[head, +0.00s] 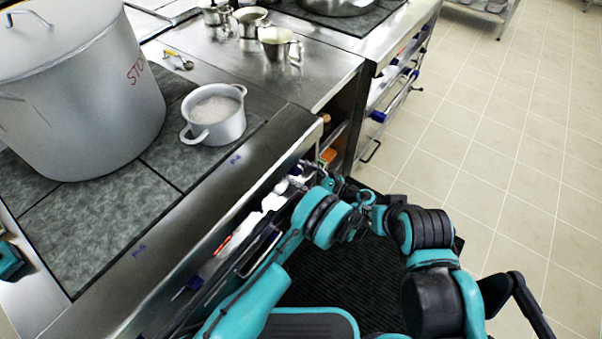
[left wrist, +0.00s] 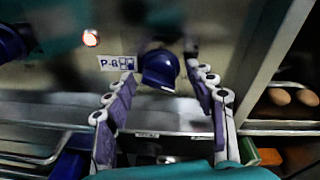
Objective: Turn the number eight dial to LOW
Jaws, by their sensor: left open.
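The number eight dial (left wrist: 160,70) is a dark blue knob on the metal front panel in the left wrist view. A P-8 label (left wrist: 117,63) is to its left. My left gripper (left wrist: 165,76) is open, with one finger on each side of the dial. I cannot tell whether either finger touches it. In the head view my left gripper (head: 304,178) is at the stove front, below and right of the P-8 mark (head: 236,158). The dial's setting marks cannot be read. My right arm is at the lower right of the head view; its gripper is not clear.
Another blue knob (left wrist: 12,42) is at the left edge of the wrist view, with a lit indicator (left wrist: 90,38) between. A big stockpot (head: 75,90) and a small pot (head: 213,115) stand on the stove. Floor (head: 500,150) at right is clear.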

